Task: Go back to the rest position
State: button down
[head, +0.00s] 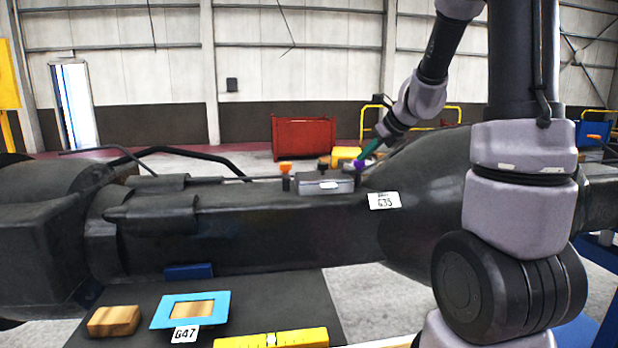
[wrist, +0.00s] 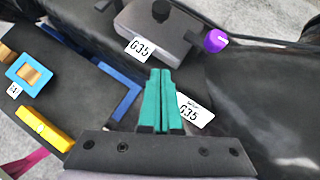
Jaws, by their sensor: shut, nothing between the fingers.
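My gripper (head: 364,157) has green fingers, closed together and empty. In the head view it is above the long dark casting (head: 300,233), close to a purple knob. The purple knob (wrist: 215,40) is apart from the fingers, up and to the right.
Below the casting are a wooden block (head: 113,321), a light-blue frame (head: 222,307), a yellow level (head: 300,338) and a dark blue bracket (head: 188,271). An orange-topped post (head: 285,167) stands beside the grey block. A red bin (head: 303,138) stands behind on open floor.

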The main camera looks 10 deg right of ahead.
jog(key=s+a+r+n, duration=0.3)
jog(key=s+r+n, duration=0.1)
jog(key=s+n, duration=0.3)
jog(key=s+a+r+n, duration=0.3)
jog(key=s+r+n, duration=0.2)
jog(key=s+n, duration=0.25)
jog(key=s+d+n+h, duration=0.1)
jog(key=s+n+h, duration=0.1)
jog(key=s+n, duration=0.9)
jog(key=shift+s+r+g, duration=0.3)
jog(key=shift+s, duration=0.25)
